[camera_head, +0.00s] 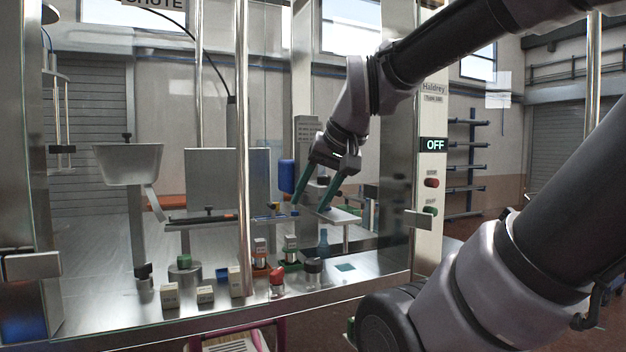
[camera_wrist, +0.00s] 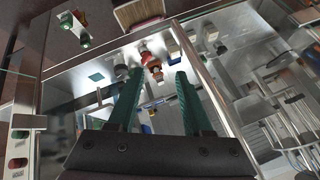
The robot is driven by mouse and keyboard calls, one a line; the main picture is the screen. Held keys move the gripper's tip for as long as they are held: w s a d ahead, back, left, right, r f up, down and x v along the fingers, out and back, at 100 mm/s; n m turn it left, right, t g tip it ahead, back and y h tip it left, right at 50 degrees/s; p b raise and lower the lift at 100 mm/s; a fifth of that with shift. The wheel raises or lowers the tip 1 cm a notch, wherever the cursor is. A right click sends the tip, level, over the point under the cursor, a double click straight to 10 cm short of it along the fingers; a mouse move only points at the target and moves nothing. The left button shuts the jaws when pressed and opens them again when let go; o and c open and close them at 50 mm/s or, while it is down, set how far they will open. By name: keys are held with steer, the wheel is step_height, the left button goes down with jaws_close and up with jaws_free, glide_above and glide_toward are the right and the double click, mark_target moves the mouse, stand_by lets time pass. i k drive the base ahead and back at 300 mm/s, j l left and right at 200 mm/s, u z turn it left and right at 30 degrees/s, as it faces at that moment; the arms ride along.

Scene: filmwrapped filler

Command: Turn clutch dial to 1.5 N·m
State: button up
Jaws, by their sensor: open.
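My gripper (camera_head: 311,204) is open, its two green fingers pointing down and to the left inside the machine, above the metal deck. In the wrist view my gripper (camera_wrist: 158,74) shows both fingers apart with nothing held between them. A blue cylinder (camera_head: 287,176) is close to the left of the fingers in the head view. A small white platform (camera_head: 343,215) lies just behind and right of the fingertips. I cannot make out a clutch dial or a 1.5 N·m mark in either view.
A control post (camera_head: 432,190) reads OFF and has a red and a green button. On the deck (camera_head: 215,308) stand small boxes, a red-capped jar (camera_head: 277,283) and a dark-capped jar (camera_head: 313,270). A vertical metal post (camera_head: 242,150) rises left of my gripper.

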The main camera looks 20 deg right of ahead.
mark_target(321, 179)
steer(key=i+j+z, duration=0.15)
steer(key=j+z, duration=0.2)
steer(key=i+j+z, duration=0.1)
steer(key=z, duration=0.2)
steer(key=j+z, duration=0.35)
steer(key=j, duration=0.1)
